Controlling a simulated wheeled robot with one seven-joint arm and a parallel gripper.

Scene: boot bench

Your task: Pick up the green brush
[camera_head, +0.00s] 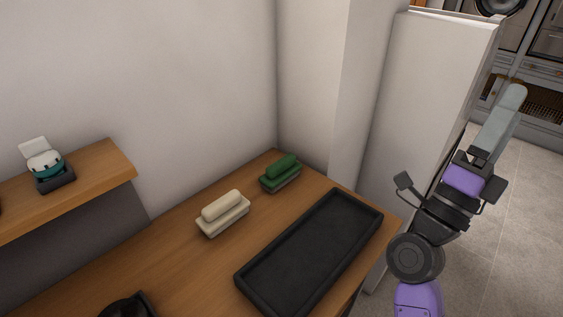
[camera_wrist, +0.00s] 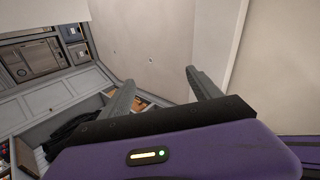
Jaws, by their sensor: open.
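The green brush (camera_head: 281,173) lies near the back corner of the wooden bench top (camera_head: 178,255), against the wall side. It has a dark green grip on top of a paler green lower part. My gripper (camera_head: 514,97) is to the right of the bench, past its edge and well apart from the brush. In the wrist view my gripper's two grey fingers (camera_wrist: 160,85) stand apart with nothing between them. The brush does not show in the wrist view.
A cream brush (camera_head: 223,213) lies left of the green one. A black tray (camera_head: 247,277) lies at the front right. A shelf (camera_head: 110,170) with a small teal-and-white item (camera_head: 46,165) is at left. A white panel (camera_head: 430,90) stands behind my arm.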

